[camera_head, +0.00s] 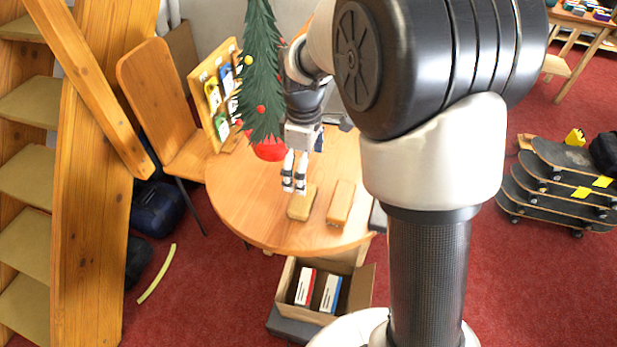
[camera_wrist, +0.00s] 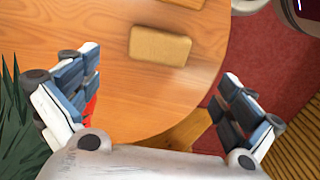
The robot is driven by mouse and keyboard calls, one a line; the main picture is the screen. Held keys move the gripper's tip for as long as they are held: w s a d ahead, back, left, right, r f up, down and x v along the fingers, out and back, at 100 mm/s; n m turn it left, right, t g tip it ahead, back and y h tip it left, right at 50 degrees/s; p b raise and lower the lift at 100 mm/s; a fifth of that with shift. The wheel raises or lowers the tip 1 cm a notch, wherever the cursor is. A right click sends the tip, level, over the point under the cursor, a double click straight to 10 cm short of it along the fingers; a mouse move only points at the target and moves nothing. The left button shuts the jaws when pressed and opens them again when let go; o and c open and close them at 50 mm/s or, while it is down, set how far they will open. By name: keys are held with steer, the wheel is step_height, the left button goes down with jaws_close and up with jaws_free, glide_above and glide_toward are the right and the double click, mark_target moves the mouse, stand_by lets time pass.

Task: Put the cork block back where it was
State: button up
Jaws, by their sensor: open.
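A tan block (camera_head: 301,202), which looks like the cork block, lies flat on the round wooden table (camera_head: 232,207) near its front edge. In the wrist view the same block (camera_wrist: 160,46) lies ahead of my fingers, apart from them. My gripper (camera_head: 294,172) is above the table, just behind and over this block in the head view. Its fingers are spread with nothing between them in the wrist view (camera_wrist: 165,105). A second, more orange block (camera_head: 341,202) lies to the right. I cannot tell the materials for certain.
A green tree (camera_head: 262,75) in a red pot (camera_head: 269,149) stands close behind my gripper. A card rack (camera_head: 217,95) is at the table's back left. An open box (camera_head: 287,281) with books is below the front edge. Bare table lies left of the blocks.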

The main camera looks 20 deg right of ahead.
steer(key=s+r+m+t, duration=0.2)
steer(key=s+r+m, duration=0.4)
steer(key=s+r, duration=0.55)
steer(key=s+m+t, duration=0.2)
steer(key=s+m, duration=0.3)
steer(key=s, duration=0.7)
steer(key=shift+s+r+t, duration=0.25)
steer(key=shift+r+t, duration=0.05)
